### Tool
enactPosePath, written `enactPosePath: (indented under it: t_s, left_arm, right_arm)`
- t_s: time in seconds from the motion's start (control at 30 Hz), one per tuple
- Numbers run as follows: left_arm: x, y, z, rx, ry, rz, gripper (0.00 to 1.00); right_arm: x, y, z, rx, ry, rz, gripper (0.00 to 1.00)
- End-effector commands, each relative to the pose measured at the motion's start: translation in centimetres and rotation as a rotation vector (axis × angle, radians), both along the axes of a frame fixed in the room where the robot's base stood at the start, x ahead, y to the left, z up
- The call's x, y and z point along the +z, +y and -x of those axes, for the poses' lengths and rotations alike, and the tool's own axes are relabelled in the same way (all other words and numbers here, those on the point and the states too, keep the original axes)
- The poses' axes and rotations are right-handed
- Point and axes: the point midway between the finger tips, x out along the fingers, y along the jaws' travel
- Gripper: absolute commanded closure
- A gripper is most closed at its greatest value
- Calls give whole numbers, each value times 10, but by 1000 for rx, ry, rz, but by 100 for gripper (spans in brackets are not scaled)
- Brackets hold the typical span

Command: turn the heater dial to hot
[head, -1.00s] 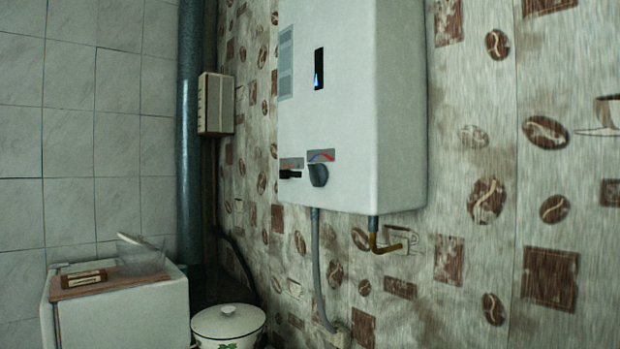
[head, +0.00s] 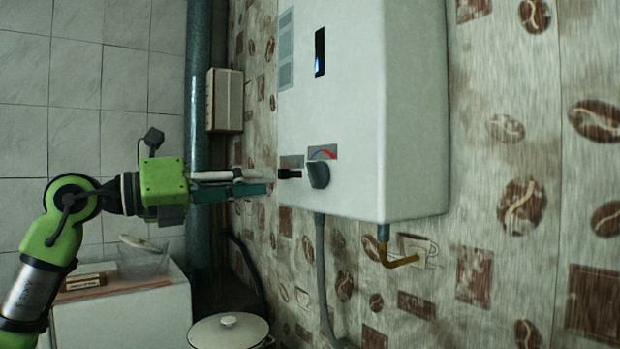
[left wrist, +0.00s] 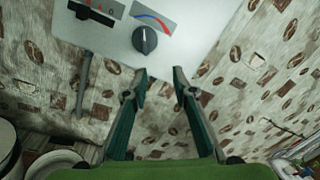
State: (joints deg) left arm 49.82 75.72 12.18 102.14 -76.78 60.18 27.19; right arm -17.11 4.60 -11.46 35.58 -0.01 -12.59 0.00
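The heater dial (head: 318,175) is a dark round knob low on the front of the white wall heater (head: 345,100). In the left wrist view the dial (left wrist: 145,41) has a light mark pointing roughly up, towards the middle of a blue-to-red arc (left wrist: 155,20). My left gripper (head: 270,182) is at the heater's lower front, beside the dial. In the left wrist view its two fingers (left wrist: 160,75) are apart with nothing between them, and the dial lies beyond their tips. My right gripper is in neither view.
A black slider (head: 289,174) sits left of the dial. A grey hose (head: 321,260) and a brass pipe (head: 397,260) hang below the heater. A lidded white pot (head: 230,332) and a white cabinet (head: 120,315) stand below.

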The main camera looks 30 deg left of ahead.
Motion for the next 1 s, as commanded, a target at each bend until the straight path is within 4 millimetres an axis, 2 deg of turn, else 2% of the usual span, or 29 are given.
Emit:
enactPosePath:
  t_s: [0.03, 0.1, 0.27, 0.37, 0.8, 1.0]
  left_arm:
    - [6, 13, 9, 42, 9, -26, 75]
    - [9, 25, 15, 79, 23, -48, 75]
    - [11, 29, 12, 103, 37, -61, 75]
    - [12, 23, -1, 99, 39, -60, 75]
    - [13, -13, -83, 95, 35, -58, 75]
    - [11, -20, -104, 98, 35, -58, 75]
  right_arm:
    - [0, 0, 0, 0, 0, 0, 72]
    - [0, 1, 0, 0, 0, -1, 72]
    - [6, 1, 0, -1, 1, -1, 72]
    - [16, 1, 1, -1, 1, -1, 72]
    - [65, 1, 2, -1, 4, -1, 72]
    - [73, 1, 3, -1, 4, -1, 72]
